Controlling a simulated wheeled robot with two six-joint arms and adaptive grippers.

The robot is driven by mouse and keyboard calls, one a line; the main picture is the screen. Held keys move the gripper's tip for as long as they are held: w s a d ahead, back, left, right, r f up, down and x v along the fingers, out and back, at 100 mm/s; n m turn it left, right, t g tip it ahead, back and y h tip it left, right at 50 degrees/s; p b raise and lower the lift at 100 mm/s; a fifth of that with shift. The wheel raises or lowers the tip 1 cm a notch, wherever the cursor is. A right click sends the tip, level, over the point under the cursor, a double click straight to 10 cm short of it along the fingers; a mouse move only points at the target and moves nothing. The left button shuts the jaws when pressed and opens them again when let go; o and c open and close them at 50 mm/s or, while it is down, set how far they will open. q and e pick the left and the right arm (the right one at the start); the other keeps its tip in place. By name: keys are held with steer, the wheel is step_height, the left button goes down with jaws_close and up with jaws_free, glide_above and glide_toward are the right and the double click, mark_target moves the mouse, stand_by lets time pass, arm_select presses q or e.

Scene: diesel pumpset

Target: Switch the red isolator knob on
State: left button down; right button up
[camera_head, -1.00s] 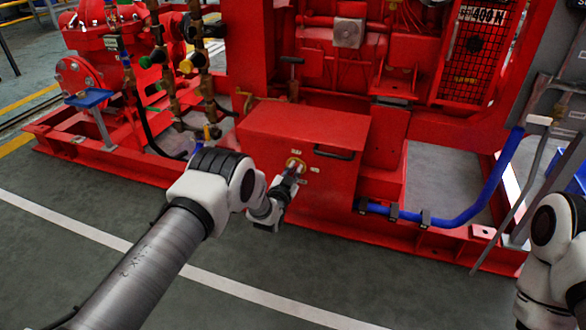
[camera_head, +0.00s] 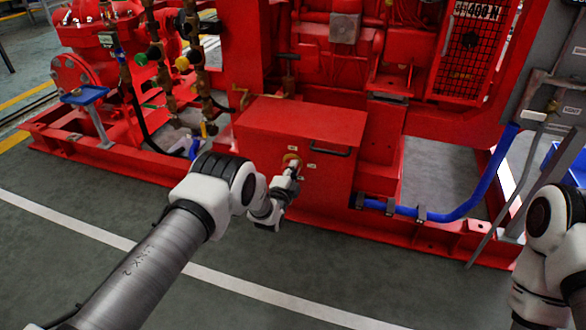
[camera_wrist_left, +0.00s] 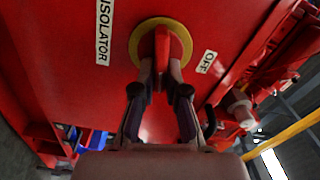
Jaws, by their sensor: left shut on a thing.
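The red isolator knob (camera_wrist_left: 162,48) sits on a round yellow plate (camera_wrist_left: 181,38) on the face of a red box (camera_head: 315,125). In the left wrist view, labels reading ISOLATOR (camera_wrist_left: 104,30) and OFF (camera_wrist_left: 206,62) flank the plate. The knob's handle runs up and down in that view. My left gripper (camera_wrist_left: 160,80) is shut on the knob, with a fingertip on each side of its handle. In the head view the left gripper (camera_head: 292,168) is at the plate, and the knob is mostly hidden by it. My right gripper is out of view.
A black handle (camera_head: 331,152) sits on the box face just right of the knob. A blue hose (camera_head: 450,215) runs along the red base frame to the right. Valves and pipes stand at the left. The floor in front is clear.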

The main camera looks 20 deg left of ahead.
arm_select(q)
steer(key=shift+f+m, duration=0.2)
steer(key=shift+m, duration=1.2)
steer(key=c, duration=1.2)
jaws_free()
steer(key=shift+s, duration=0.1)
steer(key=s, duration=1.1)
steer(key=shift+s+a, duration=0.15)
steer(key=shift+s, duration=0.25)
